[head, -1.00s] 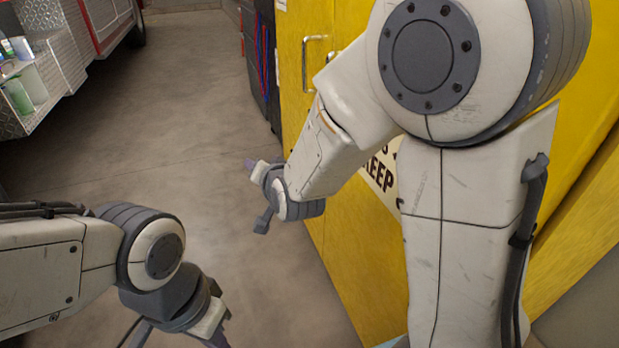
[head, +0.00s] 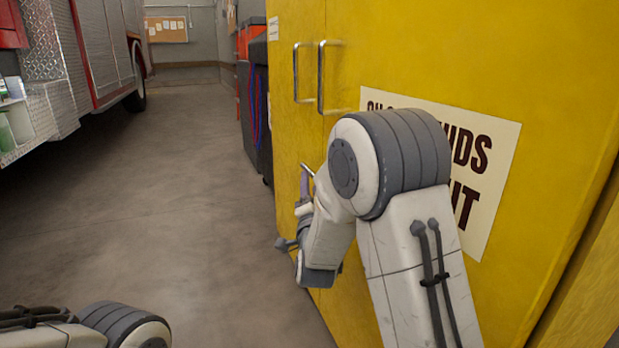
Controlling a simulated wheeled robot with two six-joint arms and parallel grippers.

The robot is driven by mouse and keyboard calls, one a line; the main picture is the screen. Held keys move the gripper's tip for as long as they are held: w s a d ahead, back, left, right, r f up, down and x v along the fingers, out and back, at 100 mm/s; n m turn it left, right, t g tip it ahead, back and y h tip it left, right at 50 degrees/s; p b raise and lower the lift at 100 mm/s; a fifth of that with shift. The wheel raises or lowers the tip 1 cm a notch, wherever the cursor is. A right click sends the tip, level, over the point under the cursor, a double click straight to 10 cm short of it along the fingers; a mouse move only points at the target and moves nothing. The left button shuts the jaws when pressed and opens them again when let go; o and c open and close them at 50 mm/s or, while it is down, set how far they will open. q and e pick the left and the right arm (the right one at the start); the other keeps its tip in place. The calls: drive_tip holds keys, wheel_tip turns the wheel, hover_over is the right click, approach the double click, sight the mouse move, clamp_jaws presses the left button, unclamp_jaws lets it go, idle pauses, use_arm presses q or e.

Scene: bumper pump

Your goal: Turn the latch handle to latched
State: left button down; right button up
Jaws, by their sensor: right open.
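A small metal bar (head: 308,170) sticks out from the yellow cabinet (head: 560,90) low on its door, just above my right gripper; it looks like the latch handle. Its lower part is hidden behind the gripper, so I cannot tell its full angle. My right gripper (head: 295,214) is open, its fingers spread one above the other beside the cabinet front. The upper fingertip is close to the bar; I cannot tell whether they touch. Nothing shows between the fingers. Only a part of my left arm shows at the bottom left; its gripper is out of view.
Two upright door pulls (head: 321,78) sit higher on the cabinet. A sign (head: 500,135) on the door is partly hidden by my right arm. A dark cart (head: 256,110) stands beyond the cabinet. A fire truck (head: 100,50) stands at left. The floor between is clear.

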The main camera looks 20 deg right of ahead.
sight(309, 168)
drive_tip(key=b+x, duration=0.1)
drive_tip(key=x, duration=0.5)
drive_tip(key=shift+w+b, duration=0.3)
clamp_jaws()
idle(1.1)
